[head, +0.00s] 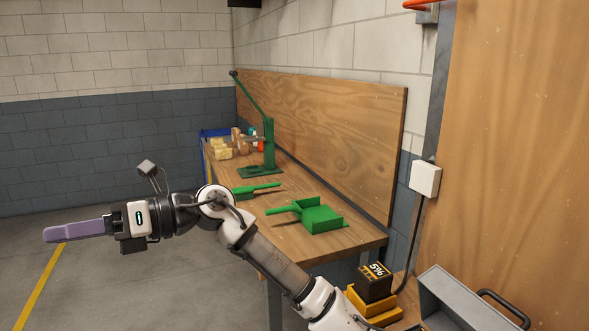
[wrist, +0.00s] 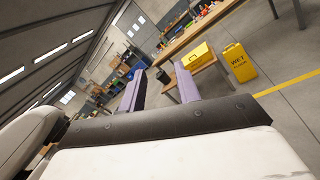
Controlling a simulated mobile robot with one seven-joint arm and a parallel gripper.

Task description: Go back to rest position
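My gripper (head: 50,235) is stretched out to the left over bare floor in the head view, well clear of the workbench. Its lilac fingers overlap there and look like one. In the wrist view my gripper (wrist: 160,75) shows two lilac fingers standing apart, with nothing held between them. The arm reaches up from the lower right of the head view, bent at the elbow in front of the bench.
A wooden workbench (head: 348,240) holds a green dustpan (head: 320,217), a green brush (head: 255,188) and a green press (head: 269,146). A grey metal tray (head: 450,300) is at lower right.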

